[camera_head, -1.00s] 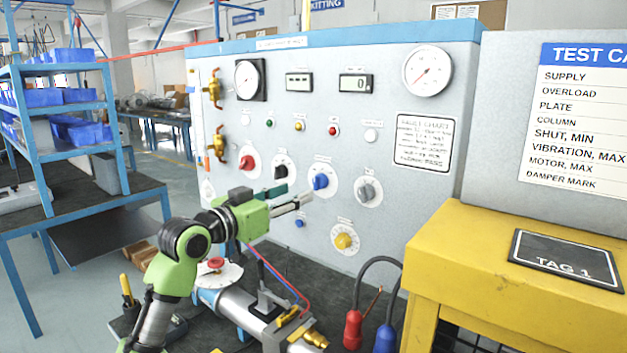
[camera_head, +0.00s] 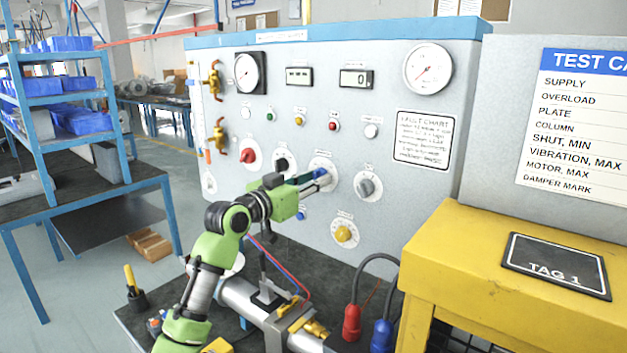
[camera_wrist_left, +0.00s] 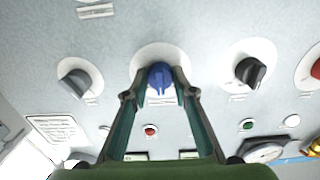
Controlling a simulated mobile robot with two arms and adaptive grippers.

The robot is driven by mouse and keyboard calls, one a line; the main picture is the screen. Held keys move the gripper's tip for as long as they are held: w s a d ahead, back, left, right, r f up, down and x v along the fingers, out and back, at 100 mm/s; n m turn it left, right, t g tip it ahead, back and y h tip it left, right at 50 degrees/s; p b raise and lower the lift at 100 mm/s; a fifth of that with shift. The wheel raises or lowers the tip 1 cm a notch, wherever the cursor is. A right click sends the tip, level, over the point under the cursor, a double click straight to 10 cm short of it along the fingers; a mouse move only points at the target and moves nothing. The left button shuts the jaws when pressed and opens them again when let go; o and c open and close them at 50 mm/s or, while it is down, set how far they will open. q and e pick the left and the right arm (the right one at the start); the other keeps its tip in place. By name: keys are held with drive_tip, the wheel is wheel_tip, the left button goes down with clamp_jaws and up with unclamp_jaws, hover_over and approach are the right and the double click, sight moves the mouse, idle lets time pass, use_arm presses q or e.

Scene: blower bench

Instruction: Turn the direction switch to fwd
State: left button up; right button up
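The blue rotary knob (camera_head: 322,175) sits on a white round dial on the panel front. It also shows in the left wrist view (camera_wrist_left: 160,75), its ridge close to vertical there. Its label is too small to read. My left gripper (camera_head: 312,177) is at the panel with its fingertips at this knob. In the left wrist view my left gripper (camera_wrist_left: 160,88) is open, one finger on each side of the knob; firm contact is not visible. The head view partly hides the knob behind the fingers. My right gripper is not in view.
A grey knob (camera_head: 367,187) is right of the blue one, a black knob (camera_head: 283,164) and a red knob (camera_head: 249,156) left. A yellow knob (camera_head: 344,233) is below. A yellow stand (camera_head: 500,290) is at right. Cables with red and blue plugs (camera_head: 352,322) hang below.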

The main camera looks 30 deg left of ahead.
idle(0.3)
use_arm(q)
drive_tip(key=n+p, duration=0.2)
drive_tip(key=n, duration=0.1)
drive_tip(key=shift+r+n+p, duration=0.15)
drive_tip(key=shift+n+p, duration=0.15)
drive_tip(key=shift+p, duration=0.05)
drive_tip(key=n+p, duration=0.3)
drive_tip(key=n, duration=0.2)
drive_tip(key=shift+p, duration=0.35)
drive_tip(key=shift+n, duration=0.3)
drive_tip(key=o, duration=1.1)
drive_tip(key=shift+s, duration=0.1)
drive_tip(key=s, duration=0.8)
drive_tip(key=s+a, duration=0.1)
drive_tip(key=s, duration=0.2)
drive_tip(key=shift+s, duration=0.4)
